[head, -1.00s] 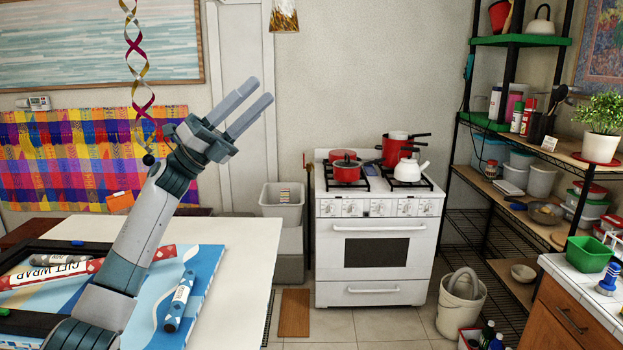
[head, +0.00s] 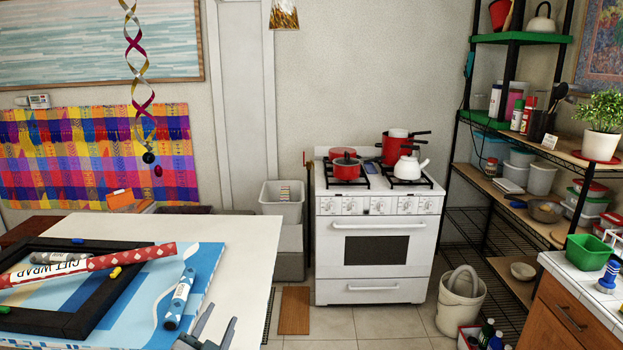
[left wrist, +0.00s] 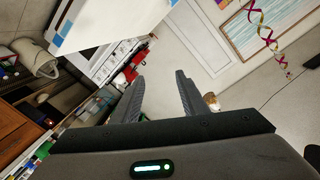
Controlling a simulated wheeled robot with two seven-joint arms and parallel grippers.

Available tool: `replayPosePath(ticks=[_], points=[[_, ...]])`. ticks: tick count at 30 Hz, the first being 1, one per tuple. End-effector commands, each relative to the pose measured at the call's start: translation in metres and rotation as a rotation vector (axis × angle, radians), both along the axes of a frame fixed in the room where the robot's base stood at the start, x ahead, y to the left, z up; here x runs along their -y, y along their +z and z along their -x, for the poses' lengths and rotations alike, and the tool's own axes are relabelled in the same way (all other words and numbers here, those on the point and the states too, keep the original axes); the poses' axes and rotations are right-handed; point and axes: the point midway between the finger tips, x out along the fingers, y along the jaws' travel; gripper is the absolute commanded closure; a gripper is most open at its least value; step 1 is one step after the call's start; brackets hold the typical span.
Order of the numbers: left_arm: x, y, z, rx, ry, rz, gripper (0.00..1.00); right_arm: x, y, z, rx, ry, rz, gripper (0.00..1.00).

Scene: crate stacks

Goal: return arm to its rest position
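My left gripper (head: 214,330) shows only at the bottom edge of the head view, low beside the table's right edge. Its two fingers are spread with nothing between them. In the left wrist view the gripper's fingers (left wrist: 160,98) also stand apart and empty. The rest of my left arm is out of the head view. My right gripper is not in view.
The white table (head: 240,245) at left holds a black frame (head: 75,322), a gift wrap roll (head: 120,260) and a blue tube (head: 179,298). A white stove (head: 376,265) stands ahead. A shelf rack (head: 520,40) is at right.

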Motion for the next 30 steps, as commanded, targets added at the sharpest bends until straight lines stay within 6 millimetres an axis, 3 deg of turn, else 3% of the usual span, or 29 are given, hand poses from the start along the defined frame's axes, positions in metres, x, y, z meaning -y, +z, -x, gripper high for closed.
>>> replayPosePath(ticks=[1, 6, 13, 18, 30], points=[[-0.002, -0.026, 0.022, -0.077, 0.017, 0.033, 0.60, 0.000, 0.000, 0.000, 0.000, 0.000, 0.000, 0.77], [-0.010, -0.100, 0.100, -0.338, 0.085, 0.136, 0.60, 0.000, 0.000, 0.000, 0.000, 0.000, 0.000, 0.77], [-0.014, -0.173, 0.225, -0.685, 0.178, 0.250, 0.60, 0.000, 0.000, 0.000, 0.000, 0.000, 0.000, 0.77], [-0.014, -0.199, 0.300, -0.873, 0.232, 0.299, 0.60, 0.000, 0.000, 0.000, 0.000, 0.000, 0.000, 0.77], [-0.012, -0.214, 0.404, -1.121, 0.304, 0.348, 0.60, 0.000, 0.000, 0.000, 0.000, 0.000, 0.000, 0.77]])
